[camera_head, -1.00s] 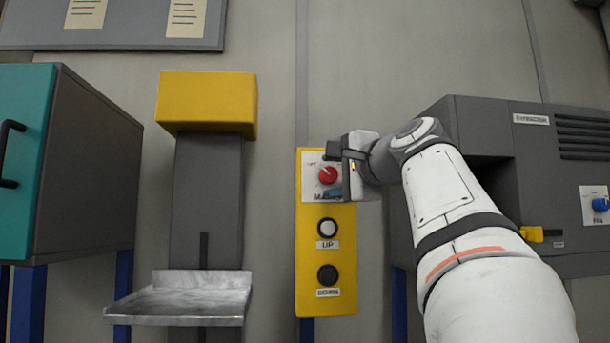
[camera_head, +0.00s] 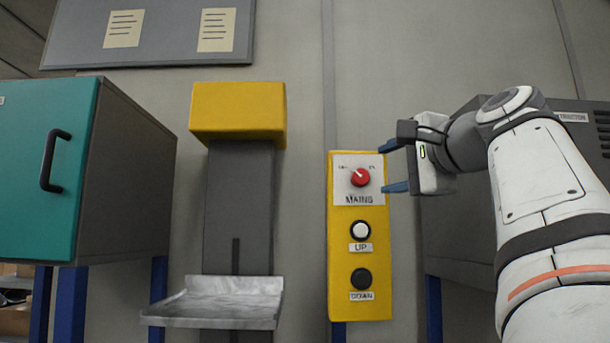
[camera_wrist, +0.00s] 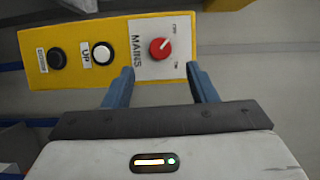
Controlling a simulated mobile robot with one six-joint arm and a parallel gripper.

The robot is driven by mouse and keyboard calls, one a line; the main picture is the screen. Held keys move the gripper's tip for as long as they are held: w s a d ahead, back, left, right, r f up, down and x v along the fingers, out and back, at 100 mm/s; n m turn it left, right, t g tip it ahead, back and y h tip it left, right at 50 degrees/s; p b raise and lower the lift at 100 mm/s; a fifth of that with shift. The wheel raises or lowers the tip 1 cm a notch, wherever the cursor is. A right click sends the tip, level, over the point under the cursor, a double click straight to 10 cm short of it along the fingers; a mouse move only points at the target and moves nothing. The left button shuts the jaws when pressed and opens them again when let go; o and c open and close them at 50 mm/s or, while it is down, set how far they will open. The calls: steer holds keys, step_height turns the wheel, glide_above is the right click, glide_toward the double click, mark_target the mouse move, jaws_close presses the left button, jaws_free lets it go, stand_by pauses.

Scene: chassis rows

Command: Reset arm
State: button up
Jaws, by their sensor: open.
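My gripper (camera_head: 390,167) is open and empty, just right of the yellow control panel (camera_head: 342,240) in the head view. Its two blue fingers point left toward the panel's red MAINS knob (camera_head: 360,177), apart from it. In the wrist view my gripper (camera_wrist: 163,78) shows its fingers spread, with the red knob (camera_wrist: 160,47) beyond and between them. The knob's pointer is tilted toward the upper left in the head view. My arm comes in from the right.
The panel also has a white UP button (camera_head: 360,230) and a black DOWN button (camera_head: 361,278). Left of it stands a yellow-topped grey column (camera_head: 240,200) with a metal tray (camera_head: 215,310). A teal-doored cabinet (camera_head: 40,190) is far left. A grey machine (camera_head: 440,240) stands behind my arm.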

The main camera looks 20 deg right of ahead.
stand_by(0.3)
steer(key=w+a+f+n+g, duration=0.2)
steer(key=a+f+n+g, duration=0.15)
steer(key=f, duration=1.25)
steer(key=w+a+f+n+g, duration=0.1)
steer(key=a+f+n+g, duration=0.3)
steer(key=f, duration=1.2)
steer(key=s+a+f+n+g, duration=0.2)
steer(key=s+f+n, duration=0.1)
steer(key=f, duration=0.6)
steer(key=s+a+f+n+g+h, duration=0.1)
steer(key=s+a+f+n+g, duration=0.1)
steer(key=s+f, duration=0.4)
steer(key=s+a+f+n+g, duration=0.3)
steer(key=s+f+n, duration=0.1)
steer(key=f, duration=0.8)
steer(key=shift+s+a+f+h, duration=0.3)
steer(key=shift+s+h, duration=0.1)
steer(key=shift+s, duration=0.2)
